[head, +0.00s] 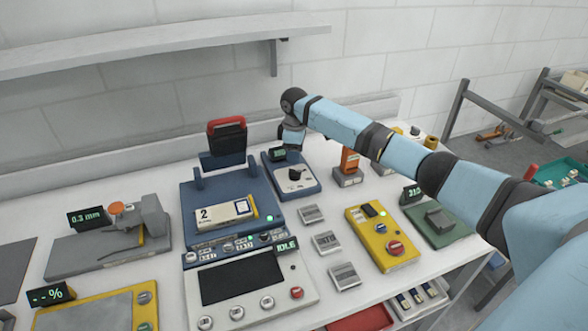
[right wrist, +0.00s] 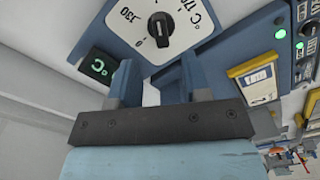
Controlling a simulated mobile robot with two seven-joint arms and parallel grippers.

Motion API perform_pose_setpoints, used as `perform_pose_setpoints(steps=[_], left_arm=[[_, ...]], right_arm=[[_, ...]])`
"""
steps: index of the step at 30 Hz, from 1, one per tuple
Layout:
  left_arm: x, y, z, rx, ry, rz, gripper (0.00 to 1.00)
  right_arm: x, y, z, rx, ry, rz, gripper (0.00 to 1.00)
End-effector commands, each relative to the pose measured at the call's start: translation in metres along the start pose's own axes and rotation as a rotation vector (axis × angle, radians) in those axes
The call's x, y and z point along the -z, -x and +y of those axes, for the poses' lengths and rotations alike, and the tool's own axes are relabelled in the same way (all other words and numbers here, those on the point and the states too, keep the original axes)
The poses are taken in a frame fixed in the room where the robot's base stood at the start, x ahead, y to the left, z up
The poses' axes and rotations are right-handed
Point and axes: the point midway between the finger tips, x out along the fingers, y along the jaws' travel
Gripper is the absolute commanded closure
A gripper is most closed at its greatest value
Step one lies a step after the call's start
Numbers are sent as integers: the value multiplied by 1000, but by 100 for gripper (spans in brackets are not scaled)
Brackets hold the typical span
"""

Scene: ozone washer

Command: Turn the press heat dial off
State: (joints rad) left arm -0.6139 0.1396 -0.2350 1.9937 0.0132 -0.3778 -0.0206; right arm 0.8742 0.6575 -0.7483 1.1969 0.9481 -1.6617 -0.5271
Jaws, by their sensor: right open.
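The press heat dial (head: 295,174) is a black knob on a white plate on a small blue box behind the counter's middle. In the right wrist view the dial (right wrist: 160,29) is near the top, with numbers and a °C mark printed around it. I cannot tell its exact setting. My right gripper (head: 292,138) is above the back of the dial box. Its two fingers (right wrist: 160,78) are apart and empty, with the dial beyond them and not touched. A small green-lit display (head: 279,154) stands at the box's back and shows °C in the wrist view. My left gripper is not in view.
The blue press (head: 250,189) with a red handle stands just left of the dial box. An orange-topped device (head: 348,166) is to the right, under my arm. Several grey blocks (head: 326,242) lie in front, near a yellow control box (head: 372,224). A shelf (head: 165,43) hangs above.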

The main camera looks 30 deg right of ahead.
Motion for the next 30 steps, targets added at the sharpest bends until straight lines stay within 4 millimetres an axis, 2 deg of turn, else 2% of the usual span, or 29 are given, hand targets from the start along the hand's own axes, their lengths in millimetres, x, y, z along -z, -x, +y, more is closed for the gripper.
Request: perform_pose_setpoints(steps=[3,9,15,23,28,29,30], left_arm=[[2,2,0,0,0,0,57],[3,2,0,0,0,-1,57],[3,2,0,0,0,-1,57],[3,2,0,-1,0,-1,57],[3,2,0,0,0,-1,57],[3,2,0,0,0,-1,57],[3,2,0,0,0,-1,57]], right_arm=[[0,-25,0,2,0,-1,56],[0,-55,0,1,0,0,56],[0,-67,0,-1,1,1,56],[0,-68,0,-1,1,1,56],[0,-68,0,-1,1,1,95],[0,-68,0,-1,1,1,100],[0,-68,0,-1,1,1,100]])
